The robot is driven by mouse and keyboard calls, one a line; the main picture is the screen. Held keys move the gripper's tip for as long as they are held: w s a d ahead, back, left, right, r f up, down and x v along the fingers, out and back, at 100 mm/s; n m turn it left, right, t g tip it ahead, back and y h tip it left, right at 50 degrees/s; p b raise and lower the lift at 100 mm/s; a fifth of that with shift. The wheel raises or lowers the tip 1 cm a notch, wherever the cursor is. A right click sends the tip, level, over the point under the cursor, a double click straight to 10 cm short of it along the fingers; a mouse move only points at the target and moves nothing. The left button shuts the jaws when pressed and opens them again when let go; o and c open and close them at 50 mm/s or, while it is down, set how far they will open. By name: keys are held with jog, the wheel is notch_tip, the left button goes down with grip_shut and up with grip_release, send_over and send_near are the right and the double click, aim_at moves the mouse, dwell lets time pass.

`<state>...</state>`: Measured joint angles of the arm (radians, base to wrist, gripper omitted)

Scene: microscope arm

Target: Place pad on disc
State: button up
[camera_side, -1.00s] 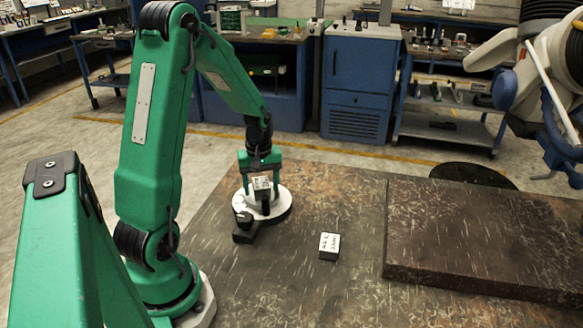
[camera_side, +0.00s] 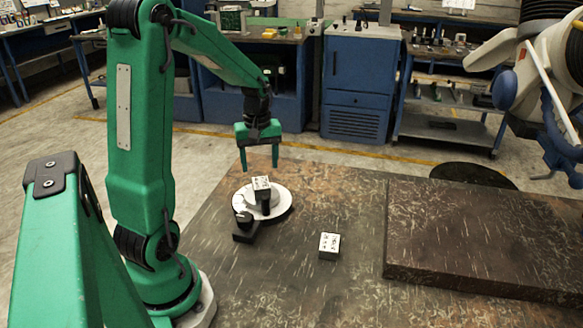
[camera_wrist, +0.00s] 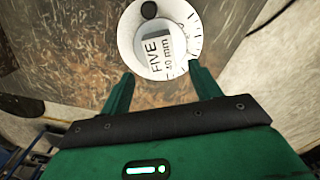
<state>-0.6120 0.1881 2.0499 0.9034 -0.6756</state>
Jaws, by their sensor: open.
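The pad is a small block with a white top and dark sides (camera_side: 261,184). It rests on the white round disc (camera_side: 281,205), which stands on the table. In the wrist view the pad (camera_wrist: 157,55) shows the print "FIVE 40 mm" and lies on the disc (camera_wrist: 181,22), which has tick marks at its rim. My gripper (camera_side: 260,162) is open and empty, above the pad and apart from it. Its two fingers also show in the wrist view (camera_wrist: 163,82), below the pad in the picture.
A small dark stepped part (camera_side: 244,228) sits at the disc's front left. Another white-topped block (camera_side: 329,245) lies on the table to the right. A thick raised plate (camera_side: 480,230) fills the table's right side. The table front is clear.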

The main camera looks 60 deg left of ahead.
aim_at(262, 183)
notch_tip(262, 183, up, 5)
jog(key=shift+f, duration=0.2)
jog(key=shift+d, duration=0.1)
dwell(0.5)
jog(key=s+d+r+m+t, duration=0.2)
jog(key=d+m, duration=0.3)
jog(key=d, duration=0.2)
jog(key=s+d+r+m+t, duration=0.1)
jog(key=s+d+r+m, duration=0.2)
jog(key=d+m, duration=0.2)
jog(key=s+d+r+m+t, duration=0.2)
jog(key=s+d+m, duration=0.1)
jog(key=d, duration=0.6)
jog(key=shift+s+d+r+m+t, duration=0.15)
jog(key=shift+s+d+m+t, duration=0.15)
jog(key=shift+m, duration=0.6)
